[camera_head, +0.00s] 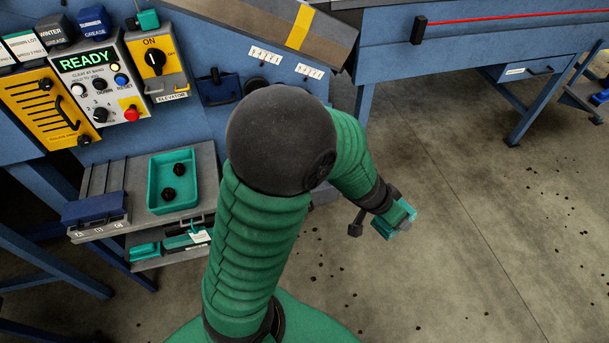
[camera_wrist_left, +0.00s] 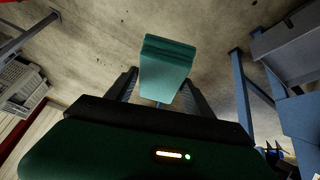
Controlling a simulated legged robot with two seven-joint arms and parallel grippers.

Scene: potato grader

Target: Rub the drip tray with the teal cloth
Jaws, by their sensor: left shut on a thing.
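The teal cloth (camera_wrist_left: 166,76) is a folded pad between the two dark fingers of my left gripper (camera_wrist_left: 160,92) in the left wrist view. The gripper is shut on it and holds it above the concrete floor. In the head view the cloth (camera_head: 393,221) shows at the end of my green arm, right of the machine's shelf. A shallow teal tray (camera_head: 154,186) with two dark round lumps in it sits on that shelf, left of the arm and well apart from the cloth. I cannot tell whether this is the drip tray. My right gripper is not in view.
A control panel reading READY (camera_head: 98,85) and a yellow ELEVATOR box (camera_head: 158,68) stand above the grey shelf (camera_head: 110,178). A dark blue block (camera_head: 95,208) lies beside the tray. A blue frame (camera_head: 460,45) runs along the back right. The floor at right is open, with scattered dark crumbs.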

